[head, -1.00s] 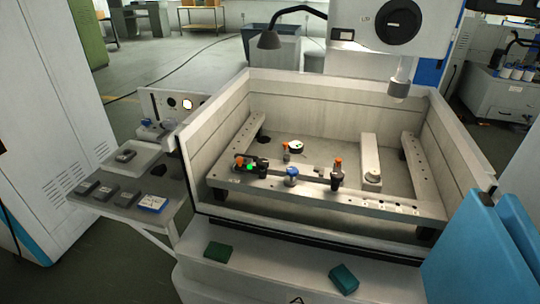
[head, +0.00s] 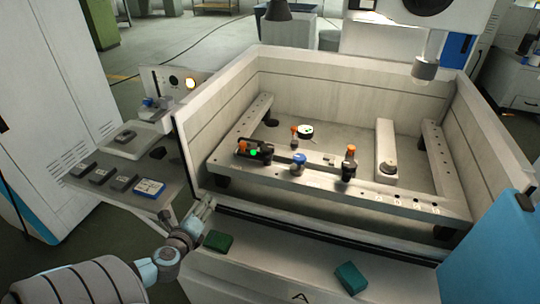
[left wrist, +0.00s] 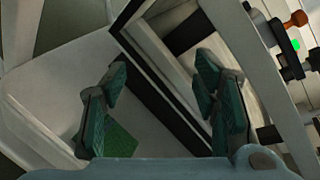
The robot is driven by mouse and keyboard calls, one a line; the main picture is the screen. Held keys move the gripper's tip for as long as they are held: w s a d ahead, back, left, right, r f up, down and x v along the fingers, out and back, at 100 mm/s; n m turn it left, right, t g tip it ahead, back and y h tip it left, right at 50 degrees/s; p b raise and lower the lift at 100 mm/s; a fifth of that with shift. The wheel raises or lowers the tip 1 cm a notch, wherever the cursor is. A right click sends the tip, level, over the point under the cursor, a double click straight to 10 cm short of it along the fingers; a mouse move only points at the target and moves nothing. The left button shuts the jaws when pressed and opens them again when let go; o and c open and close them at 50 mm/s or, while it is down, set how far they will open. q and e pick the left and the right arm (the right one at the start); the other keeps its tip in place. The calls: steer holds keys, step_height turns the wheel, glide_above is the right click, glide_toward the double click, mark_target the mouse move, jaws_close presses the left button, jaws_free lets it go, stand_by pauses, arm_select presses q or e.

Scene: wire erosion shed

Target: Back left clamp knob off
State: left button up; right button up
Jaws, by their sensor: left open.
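Small clamps stand on the front rail (head: 325,190) inside the open tank. A black clamp with an orange knob (head: 242,147) is at the left, and another orange knob (head: 351,150) tops a clamp to the right. A third orange knob (head: 295,130) stands farther back, beside a round white piece. A blue knob (head: 299,158) sits between the front ones. I cannot tell for certain which is the back left knob. My left gripper (head: 203,207) is open and empty outside the tank's front left corner. In the left wrist view its fingers (left wrist: 157,88) are apart, and an orange knob (left wrist: 296,19) shows at top right.
A dark green block (head: 218,241) and a teal block (head: 350,278) lie on the front ledge. A side shelf (head: 165,180) at left carries several small blocks.

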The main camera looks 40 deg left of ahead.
arm_select(q)
steer(key=w+d+r+m+t+h, duration=0.3)
steer(key=w+d+r+m+t, duration=0.1)
steer(key=r+m, duration=0.4)
steer(key=m+t+h+b, duration=0.1)
steer(key=m+t+h, duration=0.1)
steer(key=m+h, duration=0.35)
glide_toward(263, 152)
steer(key=m+y, duration=0.2)
steer(key=shift+n, duration=0.45)
steer(key=w+p, duration=0.1)
steer(key=w, duration=0.1)
steer(key=w+p, duration=0.1)
steer(key=w, duration=0.1)
steer(key=w+r+p, duration=0.1)
steer(key=w, duration=0.2)
steer(key=shift+w+d, duration=0.1)
steer(key=shift+d, duration=0.1)
steer(key=w, duration=0.4)
steer(key=shift+w+d+f, duration=0.15)
steer(key=shift+w+f, duration=0.2)
steer(key=shift+w, duration=0.05)
arm_select(e)
steer(key=shift+s+d+r, duration=0.15)
steer(key=shift+s+r, duration=0.5)
steer(key=shift+s, duration=0.25)
arm_select(q)
steer(key=shift+c, duration=0.4)
